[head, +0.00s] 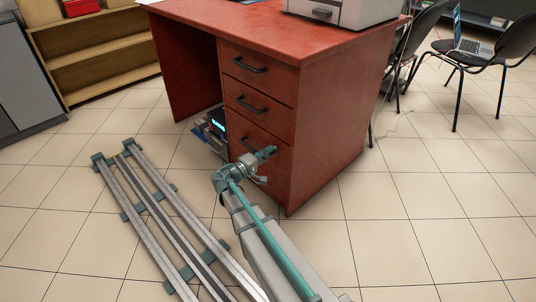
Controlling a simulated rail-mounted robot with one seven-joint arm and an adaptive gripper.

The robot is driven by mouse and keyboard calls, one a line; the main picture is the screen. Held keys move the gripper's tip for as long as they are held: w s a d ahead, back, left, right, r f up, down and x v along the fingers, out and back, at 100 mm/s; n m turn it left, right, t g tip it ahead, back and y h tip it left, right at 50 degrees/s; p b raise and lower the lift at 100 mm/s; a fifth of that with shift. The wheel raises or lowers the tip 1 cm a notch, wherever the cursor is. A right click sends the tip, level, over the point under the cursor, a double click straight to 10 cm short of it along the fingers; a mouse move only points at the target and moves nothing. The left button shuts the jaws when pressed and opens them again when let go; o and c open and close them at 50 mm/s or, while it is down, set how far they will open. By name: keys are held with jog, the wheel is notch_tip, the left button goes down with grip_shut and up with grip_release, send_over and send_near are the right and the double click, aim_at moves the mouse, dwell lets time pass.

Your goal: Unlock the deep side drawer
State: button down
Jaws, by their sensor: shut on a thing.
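The deep side drawer (272,176) is the bottom and tallest of three drawers in the red desk's pedestal. The fingers are small and dark here. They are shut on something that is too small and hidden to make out. My wrist covers part of the drawer front. No lock or key can be made out.
The two upper drawers (247,63) look closed, with dark handles sticking out. A computer case (216,124) stands under the desk on the left. A printer (345,10) sits on the desktop (225,22). Chairs (490,50) stand at the right. The tiled floor at right is clear.

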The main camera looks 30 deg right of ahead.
jog(key=c, duration=1.2)
grip_release()
jog(key=v, duration=1.2)
